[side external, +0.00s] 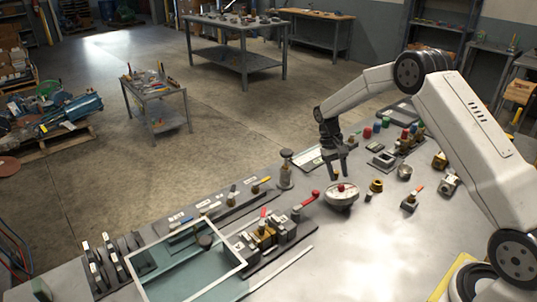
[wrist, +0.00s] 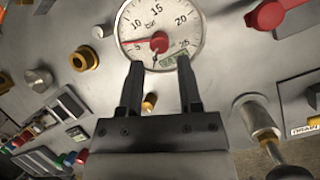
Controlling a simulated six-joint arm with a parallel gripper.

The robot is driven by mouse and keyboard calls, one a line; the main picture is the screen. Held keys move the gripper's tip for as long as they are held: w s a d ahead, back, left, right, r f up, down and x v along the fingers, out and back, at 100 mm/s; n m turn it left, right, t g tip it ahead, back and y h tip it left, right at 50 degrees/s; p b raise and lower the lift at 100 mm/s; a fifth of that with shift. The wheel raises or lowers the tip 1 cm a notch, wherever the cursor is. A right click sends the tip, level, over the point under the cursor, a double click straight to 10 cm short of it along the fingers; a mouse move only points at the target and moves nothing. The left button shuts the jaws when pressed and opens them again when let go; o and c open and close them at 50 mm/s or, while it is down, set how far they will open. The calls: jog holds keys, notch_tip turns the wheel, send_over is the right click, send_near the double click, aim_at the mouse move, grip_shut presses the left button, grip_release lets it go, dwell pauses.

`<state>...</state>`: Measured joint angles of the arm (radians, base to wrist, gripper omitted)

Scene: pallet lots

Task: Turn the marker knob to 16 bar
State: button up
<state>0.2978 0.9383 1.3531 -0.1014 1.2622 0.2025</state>
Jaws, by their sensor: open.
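A round white gauge (wrist: 170,20) marked in bar lies face up on the metal bench, and it also shows in the side view (side external: 340,201). Its dial reads 5 to 25. At its centre is the red marker knob (wrist: 159,42), whose red pointer aims left, between 5 and 10. A thin dark needle points down near the dial's low end. My gripper (wrist: 159,68) is open and empty. In the wrist view its fingertips reach the dial's lower rim, below the knob. In the side view my gripper (side external: 337,175) hangs just above the gauge, apart from the knob.
A red-handled valve (side external: 308,198) stands close left of the gauge. A metal post with a dark cap (side external: 286,172) stands behind it. A brass ring fitting (side external: 376,186) sits to the right. The bench in front of the gauge (side external: 350,245) is clear.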

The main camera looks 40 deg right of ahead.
aim_at(341, 188)
jog(key=shift+x, duration=1.7)
jog(key=shift+c, duration=0.2)
grip_shut()
